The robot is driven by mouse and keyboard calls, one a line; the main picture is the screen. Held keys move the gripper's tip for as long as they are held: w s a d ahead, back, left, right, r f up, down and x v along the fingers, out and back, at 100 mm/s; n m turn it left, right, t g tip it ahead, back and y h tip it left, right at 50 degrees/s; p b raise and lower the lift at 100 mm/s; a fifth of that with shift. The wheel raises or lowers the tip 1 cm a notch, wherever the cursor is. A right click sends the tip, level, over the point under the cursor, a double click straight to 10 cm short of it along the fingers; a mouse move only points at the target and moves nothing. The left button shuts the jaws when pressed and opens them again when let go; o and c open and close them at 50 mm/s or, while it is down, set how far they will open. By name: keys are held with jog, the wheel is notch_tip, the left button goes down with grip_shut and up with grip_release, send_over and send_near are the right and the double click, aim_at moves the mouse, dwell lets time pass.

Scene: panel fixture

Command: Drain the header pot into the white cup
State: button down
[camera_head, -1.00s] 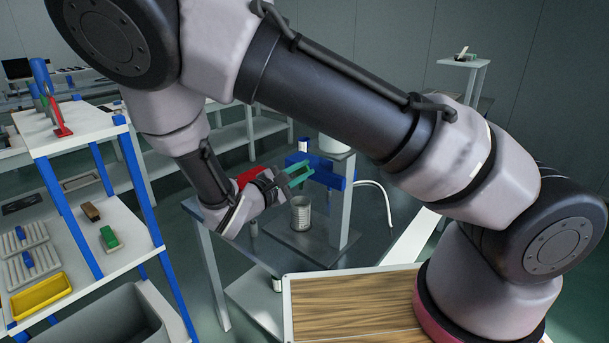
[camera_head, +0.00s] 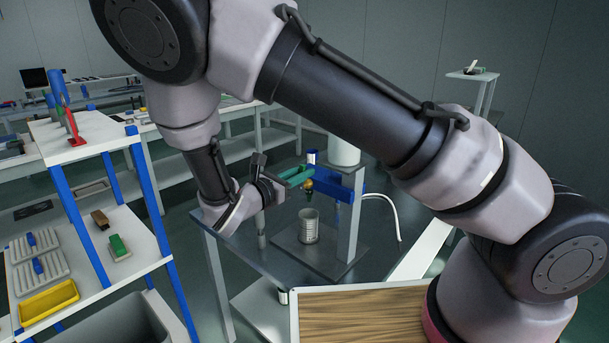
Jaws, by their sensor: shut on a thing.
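The header pot (camera_head: 343,152) is a white cylinder at the back of the small grey table's stand, above a blue bracket (camera_head: 347,188). A ribbed grey-white cup (camera_head: 309,227) stands upright on a dark plate below the bracket's left end. A small brass-coloured tap (camera_head: 308,187) shows just above the cup. My gripper (camera_head: 301,177) reaches in from the left, its green fingers close together at the tap. It is shut on what seems to be the tap handle, mostly hidden by the fingers. I cannot see any liquid or the cup's contents.
A white hose (camera_head: 390,212) curves down right of the stand. A blue-legged shelf (camera_head: 135,245) with a yellow tray (camera_head: 48,302) and small blocks is at left. A wood-topped surface (camera_head: 355,318) lies in front. My arm crosses the upper view.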

jog(key=shift+w+a+n, duration=0.1)
jog(key=shift+a+n, duration=0.1)
jog(key=shift+n, duration=0.3)
jog(key=c, duration=0.8)
grip_release()
jog(key=v, duration=1)
jog(key=shift+s+a, duration=0.25)
